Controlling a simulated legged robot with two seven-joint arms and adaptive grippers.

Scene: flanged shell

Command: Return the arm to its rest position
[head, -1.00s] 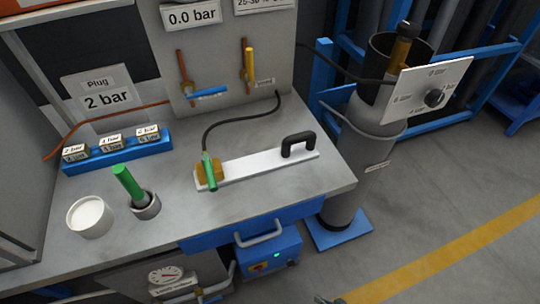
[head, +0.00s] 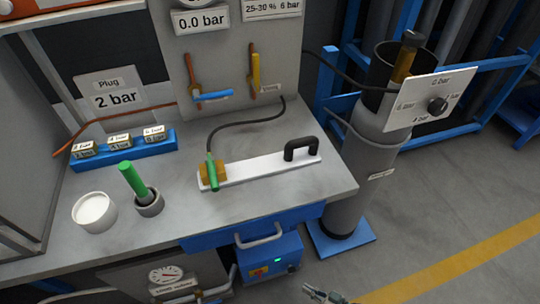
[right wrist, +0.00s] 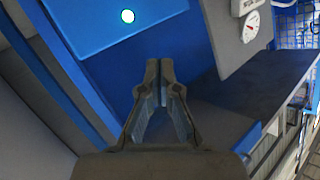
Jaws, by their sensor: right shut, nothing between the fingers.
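My right gripper (head: 325,294) shows only at the bottom edge of the head view, in front of the bench and over the floor. In the right wrist view its two fingers (right wrist: 160,90) are together at the tips, with nothing between them. Blue panels lie beyond the fingertips in that view. My left gripper is in neither current view. Most of my right arm is hidden below the head view's edge.
The workbench (head: 275,195) carries a white bar with a black handle (head: 301,149), a green-handled tool in a cup (head: 149,203), a white pot (head: 94,212) and a blue plug rack (head: 120,150). A grey cylinder (head: 352,190) stands right of it.

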